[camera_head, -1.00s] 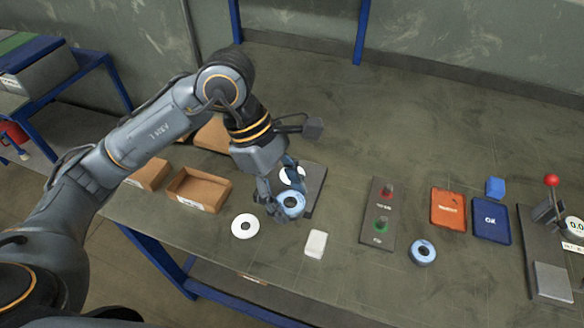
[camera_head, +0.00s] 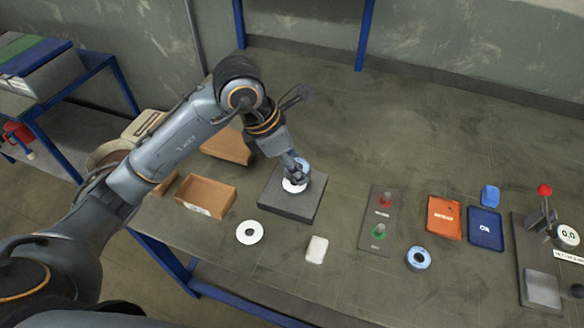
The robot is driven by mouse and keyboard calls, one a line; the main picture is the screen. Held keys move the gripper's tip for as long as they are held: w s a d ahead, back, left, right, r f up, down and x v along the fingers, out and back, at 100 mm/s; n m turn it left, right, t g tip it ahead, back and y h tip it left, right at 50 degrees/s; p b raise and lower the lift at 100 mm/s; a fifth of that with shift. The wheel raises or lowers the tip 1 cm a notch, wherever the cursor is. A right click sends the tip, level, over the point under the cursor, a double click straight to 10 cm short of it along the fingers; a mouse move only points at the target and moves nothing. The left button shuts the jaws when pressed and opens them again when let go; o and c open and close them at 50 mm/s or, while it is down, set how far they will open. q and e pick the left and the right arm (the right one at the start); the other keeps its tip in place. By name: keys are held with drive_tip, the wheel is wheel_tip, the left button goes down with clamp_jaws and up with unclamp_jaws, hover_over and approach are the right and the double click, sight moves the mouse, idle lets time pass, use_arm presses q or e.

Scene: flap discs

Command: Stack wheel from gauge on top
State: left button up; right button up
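My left gripper (camera_head: 297,177) is over the dark square block (camera_head: 290,206), pointing down. It appears shut on a blue wheel (camera_head: 304,163), partly hidden by the fingers. A white disc (camera_head: 292,187) shows directly under the fingers on the block; whether the wheel touches it, I cannot tell. The gauge (camera_head: 543,245) at the right has a red-knobbed lever, a round dial reading 0.0 and a bare light plate. My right gripper is not in view.
A loose white disc (camera_head: 249,232) and a white block (camera_head: 317,249) lie in front of the dark block. Cardboard boxes (camera_head: 206,194) are left. A button panel (camera_head: 380,219), orange tray (camera_head: 444,218) and blue tray (camera_head: 485,225) are right. The back table is clear.

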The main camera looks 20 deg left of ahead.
use_arm(q)
drive_tip(key=w+f, duration=0.1)
drive_tip(key=w+a+f, duration=0.1)
drive_tip(key=f, duration=0.1)
drive_tip(key=w+f+p, duration=0.1)
drive_tip(key=shift+w+a+f, duration=0.15)
drive_tip(key=shift+a+f, duration=0.1)
drive_tip(key=shift+f, duration=0.15)
wheel_tip(320, 180, down, 2)
drive_tip(key=shift+w+f+p, duration=0.1)
drive_tip(key=shift+f+p, duration=0.05)
drive_tip(key=shift+p, duration=0.6)
drive_tip(key=shift+f, duration=0.65)
drive_tip(key=o, duration=1.2)
drive_tip(key=shift+c, duration=0.2)
drive_tip(key=shift+r, duration=0.15)
